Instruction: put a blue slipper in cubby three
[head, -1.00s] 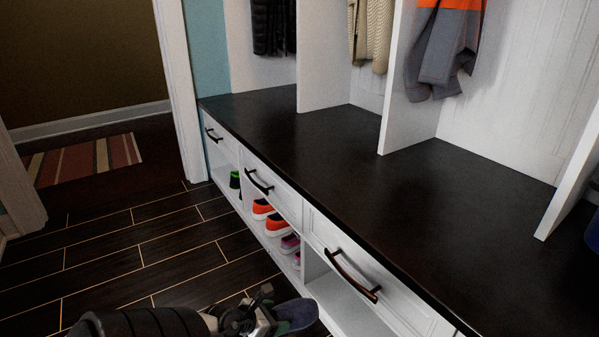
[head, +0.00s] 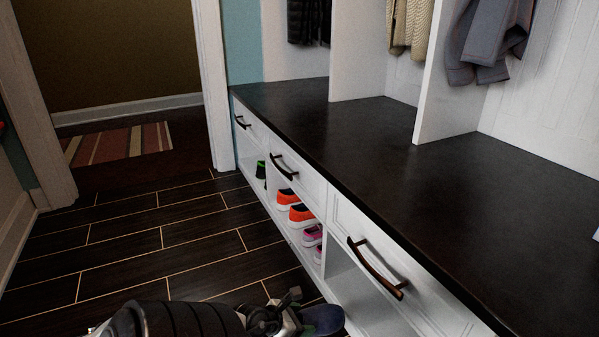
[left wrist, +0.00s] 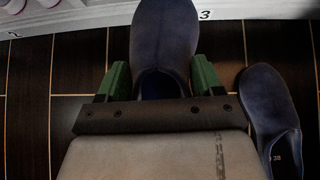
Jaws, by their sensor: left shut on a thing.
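My left gripper (head: 295,318) is at the bottom of the head view, shut on a blue slipper (head: 322,318). In the left wrist view its green fingers stand on both sides of the held slipper (left wrist: 165,45), whose far end points toward the cubby base. A second blue slipper (left wrist: 272,110) lies on the floor to the right, apart from the gripper. A number 3 label (left wrist: 204,15) shows on the white base just right of the held slipper's far end. In the head view an open cubby (head: 350,290) right of the pink shoes looks empty in its visible part. My right gripper is not in view.
Orange shoes (head: 298,212) and pink shoes (head: 313,236) sit in cubbies farther along. Drawers with dark handles (head: 375,270) are above the cubbies, under a clear dark bench top (head: 400,180). The dark tiled floor (head: 150,245) at left is free.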

